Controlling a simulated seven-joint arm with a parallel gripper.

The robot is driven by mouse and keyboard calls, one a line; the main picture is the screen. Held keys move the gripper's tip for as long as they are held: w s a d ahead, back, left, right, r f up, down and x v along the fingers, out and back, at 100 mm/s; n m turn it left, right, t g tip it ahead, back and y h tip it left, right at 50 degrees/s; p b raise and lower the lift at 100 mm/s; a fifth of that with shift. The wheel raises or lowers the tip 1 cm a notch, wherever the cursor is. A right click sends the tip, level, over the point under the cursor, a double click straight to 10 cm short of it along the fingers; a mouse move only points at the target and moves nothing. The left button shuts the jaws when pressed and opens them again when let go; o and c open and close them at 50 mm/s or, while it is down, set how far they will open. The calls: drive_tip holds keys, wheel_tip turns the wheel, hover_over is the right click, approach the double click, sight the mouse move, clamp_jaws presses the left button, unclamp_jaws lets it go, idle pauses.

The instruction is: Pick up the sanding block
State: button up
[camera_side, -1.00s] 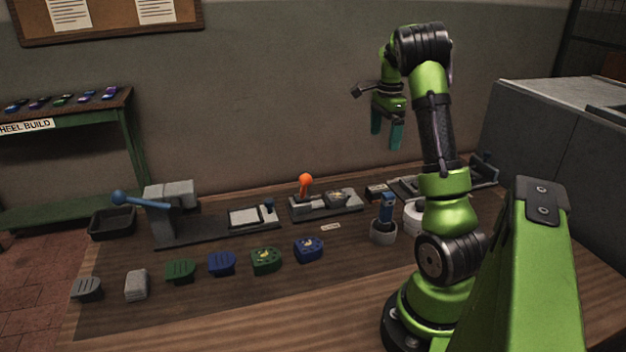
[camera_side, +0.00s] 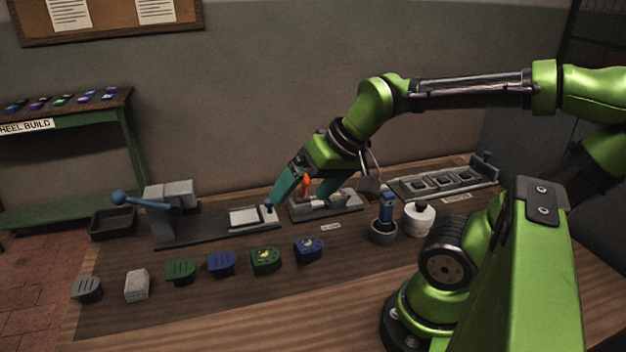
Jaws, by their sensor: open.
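No block here is clearly marked as the sanding block. A pale grey block (camera_side: 137,285) with a rough look stands at the front left of the dark mat; I cannot tell if it is the one. My gripper (camera_side: 298,198) is open and points down and left over the fixture with the orange knob (camera_side: 306,185). Its teal fingers stand either side of the knob in the picture; whether they touch anything is unclear. Nothing shows between them except the knob behind or below.
A press with a blue lever (camera_side: 140,201) stands at the left, beside a black tray (camera_side: 112,224). Green and blue heel pieces (camera_side: 222,263) line the front. A blue-handled tool in a grey cup (camera_side: 383,236), a white jar (camera_side: 419,219) and a slotted rack (camera_side: 440,183) are at the right.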

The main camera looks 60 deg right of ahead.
drive_tip(key=a, duration=0.1)
drive_tip(key=s+a+r+n, duration=0.1)
drive_tip(key=shift+s+a+r+t+y, duration=0.1)
drive_tip(key=shift+s+a+t+y, duration=0.05)
drive_tip(key=shift+a+t+y, duration=0.2)
drive_tip(key=shift+c, duration=1)
drive_tip(key=shift+a+r, duration=0.1)
drive_tip(key=shift+c, duration=1)
